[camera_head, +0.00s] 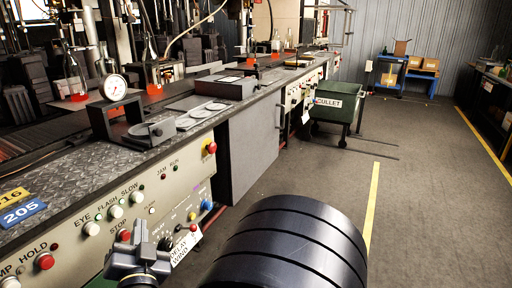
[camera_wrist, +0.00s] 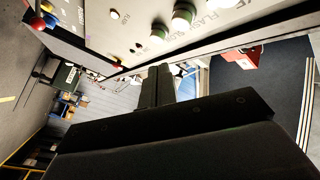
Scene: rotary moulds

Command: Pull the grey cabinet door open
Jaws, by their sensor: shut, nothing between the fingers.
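The grey cabinet door (camera_head: 250,150) is a flat dark panel below the machine's counter, near the middle of the head view. It stands upright, to the right of the cream control panel. My gripper (camera_head: 142,240) is low in the head view, in front of the control panel, to the left of the door and nearer to me. In the wrist view its dark fingers (camera_wrist: 158,87) are together and empty. They are apart from the door.
The control panel (camera_head: 150,205) carries several buttons and knobs close to my gripper. A green cullet cart (camera_head: 336,106) stands beyond the door. The floor (camera_head: 415,195) to the right is open, with a yellow line. Glass bottles and a gauge stand on the counter.

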